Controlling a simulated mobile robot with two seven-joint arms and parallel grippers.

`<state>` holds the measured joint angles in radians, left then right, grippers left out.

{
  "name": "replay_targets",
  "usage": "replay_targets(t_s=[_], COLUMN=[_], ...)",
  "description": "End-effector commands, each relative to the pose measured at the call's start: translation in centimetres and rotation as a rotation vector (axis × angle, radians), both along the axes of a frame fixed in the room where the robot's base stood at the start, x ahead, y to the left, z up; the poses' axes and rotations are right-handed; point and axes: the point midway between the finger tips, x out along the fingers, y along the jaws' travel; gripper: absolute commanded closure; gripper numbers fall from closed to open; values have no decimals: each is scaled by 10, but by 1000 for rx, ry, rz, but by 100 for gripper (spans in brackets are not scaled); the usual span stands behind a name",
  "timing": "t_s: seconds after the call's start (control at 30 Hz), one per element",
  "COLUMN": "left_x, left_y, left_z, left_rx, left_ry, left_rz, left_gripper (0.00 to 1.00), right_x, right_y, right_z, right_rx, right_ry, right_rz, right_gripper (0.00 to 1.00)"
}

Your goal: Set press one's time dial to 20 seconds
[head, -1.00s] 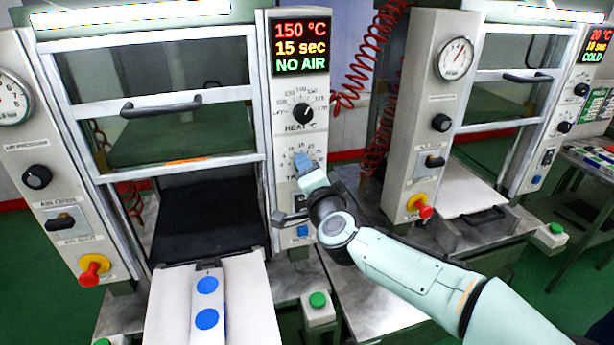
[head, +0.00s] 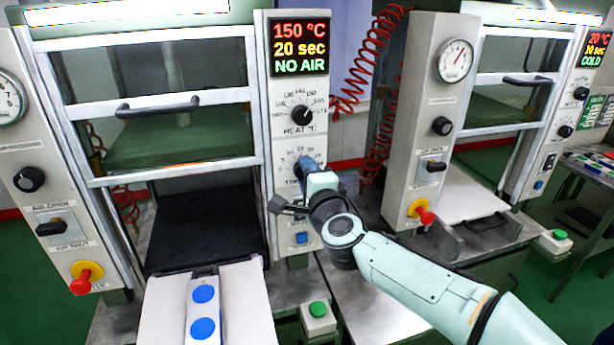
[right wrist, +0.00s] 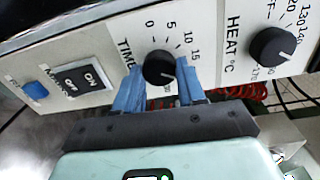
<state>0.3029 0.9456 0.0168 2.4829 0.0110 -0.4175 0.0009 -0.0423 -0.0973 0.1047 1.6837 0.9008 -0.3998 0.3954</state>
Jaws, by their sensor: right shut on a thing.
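Press one's time dial (right wrist: 160,67) is a black round knob on the pale front panel, with a scale of seconds around it. My right gripper (right wrist: 160,92) is shut on this dial, with a blue finger on each side of it. In the head view my right gripper (head: 307,165) covers most of the dial. Press one's display (head: 300,46) reads 150 °C, 20 sec and NO AIR. My left gripper is not in view.
The heat dial (head: 303,116) sits just above the time dial. Below are a black switch (right wrist: 83,80) and a blue button (right wrist: 36,90). A coiled red hose (head: 362,65) hangs right of the panel. A second press (head: 425,130) stands to the right.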

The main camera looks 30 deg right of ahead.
Motion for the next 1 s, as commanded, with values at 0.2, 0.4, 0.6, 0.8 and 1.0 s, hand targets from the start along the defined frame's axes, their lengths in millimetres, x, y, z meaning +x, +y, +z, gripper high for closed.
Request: replay_targets(t_s=[0.2, 0.4, 0.6, 0.8, 1.0], left_x=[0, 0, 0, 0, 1], left_y=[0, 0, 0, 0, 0], left_z=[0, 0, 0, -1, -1], left_rx=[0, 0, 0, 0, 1], left_ry=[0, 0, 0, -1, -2], left_rz=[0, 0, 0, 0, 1], left_gripper=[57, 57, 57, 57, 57], right_x=[0, 0, 0, -13, -53], right_y=[0, 0, 0, 3, 12], right_z=[0, 0, 0, 1, 3], right_rx=[0, 0, -1, -1, -1], right_ry=[1, 1, 0, -1, -3], right_rz=[0, 0, 0, 0, 0], right_gripper=[91, 35, 35, 35, 35])
